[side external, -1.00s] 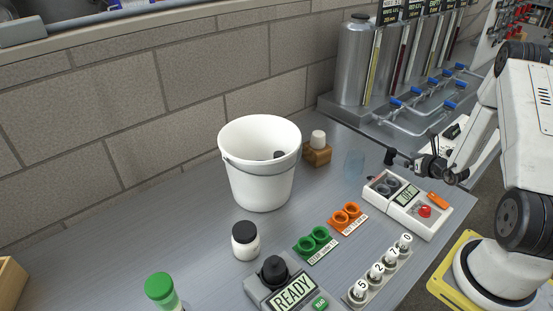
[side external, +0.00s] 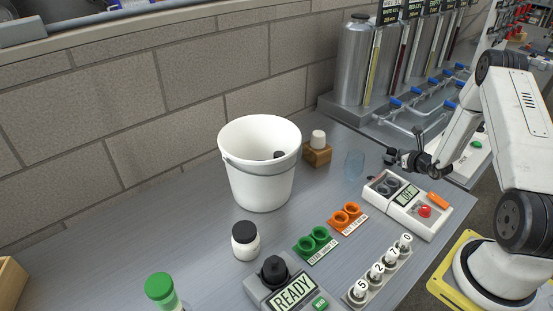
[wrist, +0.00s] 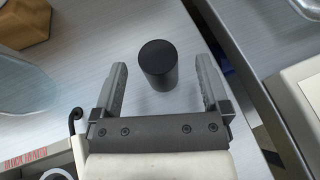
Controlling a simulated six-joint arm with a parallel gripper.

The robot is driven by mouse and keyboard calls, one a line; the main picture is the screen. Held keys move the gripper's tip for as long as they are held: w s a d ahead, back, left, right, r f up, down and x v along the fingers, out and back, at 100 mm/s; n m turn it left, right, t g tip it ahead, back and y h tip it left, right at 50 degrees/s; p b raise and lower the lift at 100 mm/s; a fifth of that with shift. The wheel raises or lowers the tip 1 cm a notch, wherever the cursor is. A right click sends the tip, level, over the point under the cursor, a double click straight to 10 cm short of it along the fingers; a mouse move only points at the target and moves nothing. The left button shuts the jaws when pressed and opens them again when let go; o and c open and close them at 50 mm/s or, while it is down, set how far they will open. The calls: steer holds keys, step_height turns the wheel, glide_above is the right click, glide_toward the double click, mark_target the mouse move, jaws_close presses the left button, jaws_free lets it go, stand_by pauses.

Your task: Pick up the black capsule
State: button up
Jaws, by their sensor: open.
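The black capsule, a dark upright cylinder, stands on the grey bench (side external: 205,235). In the wrist view the capsule (wrist: 158,65) is between the fingertips of my gripper (wrist: 161,70), with a gap on both sides. My gripper is open and no contact with the capsule shows. In the side view the capsule (side external: 391,156) is a small dark shape just left of my gripper (side external: 404,160), which is low over the bench behind the display box. The jaws partly blend with it there.
A clear glass (side external: 354,166) and a wooden block with a white plug (side external: 317,153) stand left of my gripper. The display box (side external: 407,205) is in front. A white bucket (side external: 258,185) stands farther left. Metal tanks and taps (side external: 358,65) are behind.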

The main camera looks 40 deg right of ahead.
steer(key=shift+x, duration=1.3)
steer(key=c, duration=0.8)
